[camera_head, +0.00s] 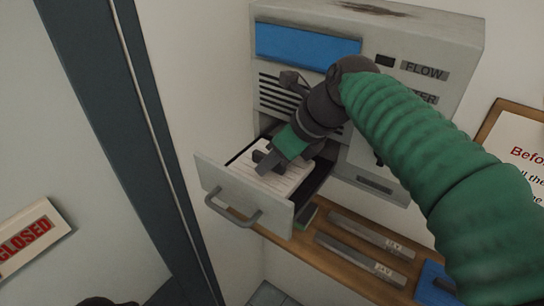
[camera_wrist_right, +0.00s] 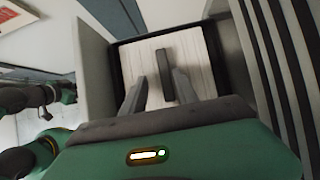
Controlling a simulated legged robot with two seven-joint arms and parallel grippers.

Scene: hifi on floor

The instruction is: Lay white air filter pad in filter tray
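The white filter pad (camera_head: 288,177) lies in the pulled-out filter tray (camera_head: 240,197), with its pleated face up. The wrist view shows the pad (camera_wrist_right: 198,62) flat inside the dark-lined tray (camera_wrist_right: 97,65). A dark upright tab (camera_wrist_right: 165,75) stands on the pad; whether it belongs to the pad is unclear. My right gripper (camera_head: 264,158) is just above the pad. In the wrist view its fingers (camera_wrist_right: 160,88) are apart on either side of the tab, with a gap visible on the left. Parts of my left arm show at the left of the wrist view; its finger state is unclear.
The grey filter unit (camera_head: 430,45) has a blue panel (camera_head: 308,44) and dark vents above the tray. A wooden shelf (camera_head: 330,255) below holds two labelled grey bars (camera_head: 362,250) and a blue item (camera_head: 435,285). A dark post (camera_head: 150,130) stands left of the tray.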

